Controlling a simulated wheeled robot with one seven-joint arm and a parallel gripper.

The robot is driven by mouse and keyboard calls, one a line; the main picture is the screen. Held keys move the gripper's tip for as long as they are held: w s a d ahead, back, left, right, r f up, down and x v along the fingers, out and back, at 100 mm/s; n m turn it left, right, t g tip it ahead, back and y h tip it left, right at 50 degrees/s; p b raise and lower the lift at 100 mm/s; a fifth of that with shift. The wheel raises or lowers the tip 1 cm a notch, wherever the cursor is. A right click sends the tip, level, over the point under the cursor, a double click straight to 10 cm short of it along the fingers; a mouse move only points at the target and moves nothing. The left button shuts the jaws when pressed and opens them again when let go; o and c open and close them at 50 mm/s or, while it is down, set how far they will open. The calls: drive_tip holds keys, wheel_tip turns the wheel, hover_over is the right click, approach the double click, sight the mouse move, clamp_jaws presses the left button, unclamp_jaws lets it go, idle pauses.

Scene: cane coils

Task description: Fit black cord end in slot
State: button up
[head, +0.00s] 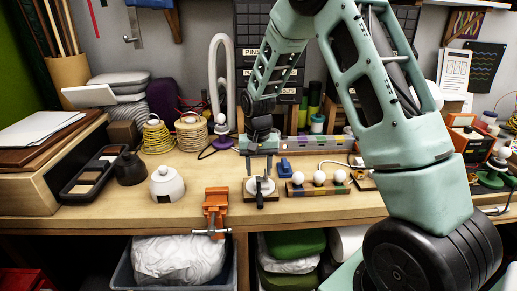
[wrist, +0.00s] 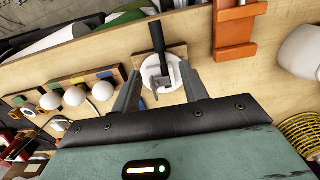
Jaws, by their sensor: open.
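A black rod-like piece (head: 260,194), which may be the black cord end, lies across a round white disc (head: 268,186) near the front of the bench. In the wrist view the black piece (wrist: 158,36) points away from my gripper, and the white disc (wrist: 149,71) carries a small grey bracket (wrist: 163,84). The disc sits on a wooden block (wrist: 140,58). My gripper (head: 259,174) is open above the disc; its fingers (wrist: 162,72) show on either side of it. I cannot tell whether they touch anything. The slot is not clearly seen.
An orange clamp (head: 215,205) stands at the bench edge, left of the disc. A strip with white balls (head: 319,180) and a blue block (head: 284,166) are to the right. A white lidded pot (head: 167,184) and cane coils (head: 191,132) are left.

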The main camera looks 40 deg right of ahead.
wheel_tip(320, 180, up, 8)
drive_tip(key=b, duration=0.1)
drive_tip(key=shift+r, duration=0.25)
idle(0.4)
drive_tip(key=s+a+r+n+y, duration=0.1)
drive_tip(key=s+a+n, duration=0.4)
drive_tip(key=a, duration=0.5)
drive_tip(key=s+a+r+n, duration=0.1)
drive_tip(key=s+a+n, duration=0.1)
drive_tip(key=s+a, duration=0.65)
drive_tip(key=s+a+f+n, duration=0.1)
drive_tip(key=s+a+n, duration=0.2)
drive_tip(key=s, duration=0.4)
drive_tip(key=s+a+n, duration=0.4)
drive_tip(key=s+a, duration=0.2)
drive_tip(key=s, duration=0.2)
drive_tip(key=shift+s+f+n, duration=0.3)
drive_tip(key=shift+f, duration=0.05)
